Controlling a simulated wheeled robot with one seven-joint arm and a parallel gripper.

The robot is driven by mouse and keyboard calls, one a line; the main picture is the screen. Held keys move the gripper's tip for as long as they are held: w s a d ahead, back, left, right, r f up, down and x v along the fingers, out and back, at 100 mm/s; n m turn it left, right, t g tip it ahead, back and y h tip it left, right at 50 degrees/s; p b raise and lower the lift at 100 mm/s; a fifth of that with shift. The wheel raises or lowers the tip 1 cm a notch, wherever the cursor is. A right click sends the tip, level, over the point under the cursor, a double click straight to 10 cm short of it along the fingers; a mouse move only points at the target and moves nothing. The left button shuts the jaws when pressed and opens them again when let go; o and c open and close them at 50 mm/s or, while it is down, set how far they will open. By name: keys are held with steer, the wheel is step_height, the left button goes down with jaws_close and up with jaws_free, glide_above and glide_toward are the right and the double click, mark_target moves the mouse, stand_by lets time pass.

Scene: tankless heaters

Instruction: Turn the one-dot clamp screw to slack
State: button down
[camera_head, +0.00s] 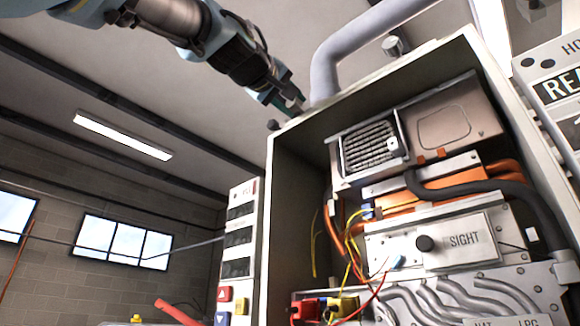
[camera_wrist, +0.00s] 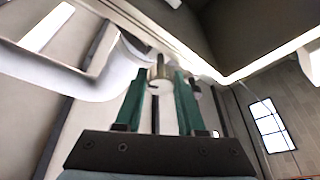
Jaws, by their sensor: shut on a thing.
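My gripper (camera_head: 291,106) is at the upper left corner of the open heater cabinet (camera_head: 268,190), beside the grey flue pipe. In the wrist view its two green fingers (camera_wrist: 160,84) stand on either side of a small pale metal clamp screw (camera_wrist: 157,73) with a slot or notch low on it, and are shut on it. My gripper hides this screw in the head view. I cannot make out any dot marks, so I cannot tell which screw it is. Another metal screw head (camera_head: 392,46) stands on the cabinet top, right of the pipe.
The grey flue pipe (camera_head: 325,70) rises close beside my gripper. A dark knob (camera_head: 272,125) sits at the cabinet's left corner. Inside the cabinet are a SIGHT plate (camera_head: 464,240), orange pipes and loose wires. A white panel with buttons (camera_head: 238,245) stands to the left.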

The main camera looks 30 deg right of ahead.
steer(key=shift+f+n, duration=0.15)
steer(key=shift+n, duration=0.25)
steer(key=c, duration=0.5)
jaws_free()
steer(key=shift+m, duration=0.4)
